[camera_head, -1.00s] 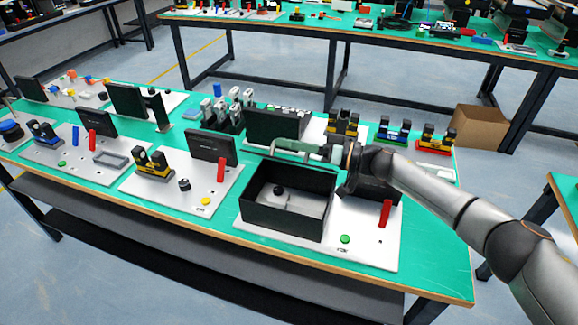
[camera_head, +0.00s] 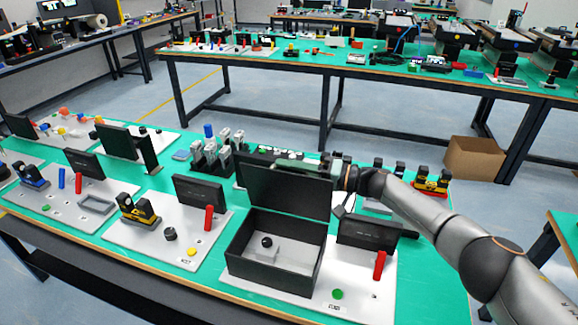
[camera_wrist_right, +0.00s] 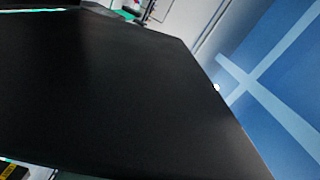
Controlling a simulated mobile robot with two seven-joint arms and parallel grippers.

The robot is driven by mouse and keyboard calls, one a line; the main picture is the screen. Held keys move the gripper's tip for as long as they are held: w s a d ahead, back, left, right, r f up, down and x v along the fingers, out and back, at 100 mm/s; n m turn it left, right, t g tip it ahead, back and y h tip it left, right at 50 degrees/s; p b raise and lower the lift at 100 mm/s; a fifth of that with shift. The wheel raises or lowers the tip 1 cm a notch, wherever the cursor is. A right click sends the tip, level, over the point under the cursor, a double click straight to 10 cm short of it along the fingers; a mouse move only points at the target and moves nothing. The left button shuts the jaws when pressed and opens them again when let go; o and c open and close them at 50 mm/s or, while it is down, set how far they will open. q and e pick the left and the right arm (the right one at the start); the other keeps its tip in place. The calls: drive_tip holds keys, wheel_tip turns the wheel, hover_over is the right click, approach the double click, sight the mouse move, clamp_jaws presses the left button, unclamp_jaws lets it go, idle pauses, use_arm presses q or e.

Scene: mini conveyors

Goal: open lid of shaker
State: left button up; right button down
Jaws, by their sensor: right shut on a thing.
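The shaker is a black open-topped box (camera_head: 268,262) on a white board in the head view. Its black lid (camera_head: 285,190) stands about upright at the box's back edge, and the inside of the box is exposed. My right gripper (camera_head: 300,166) is at the lid's top edge and shut on it. The fingertips are small and partly hidden. In the right wrist view the dark flat lid (camera_wrist_right: 120,95) fills most of the picture, and no fingers show. My left gripper is in neither view.
A black screen (camera_head: 366,231), a red handle (camera_head: 379,265) and a green button (camera_head: 337,294) are on the board right of the box. A dark sphere (camera_head: 267,242) shows inside the box. A similar board (camera_head: 150,240) with fixtures lies to the left.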

idle(0.4)
drive_tip(key=c, duration=0.9)
unclamp_jaws()
drive_tip(key=v, duration=1.2)
drive_tip(key=shift+d+p, duration=0.25)
drive_tip(key=shift+p, duration=0.1)
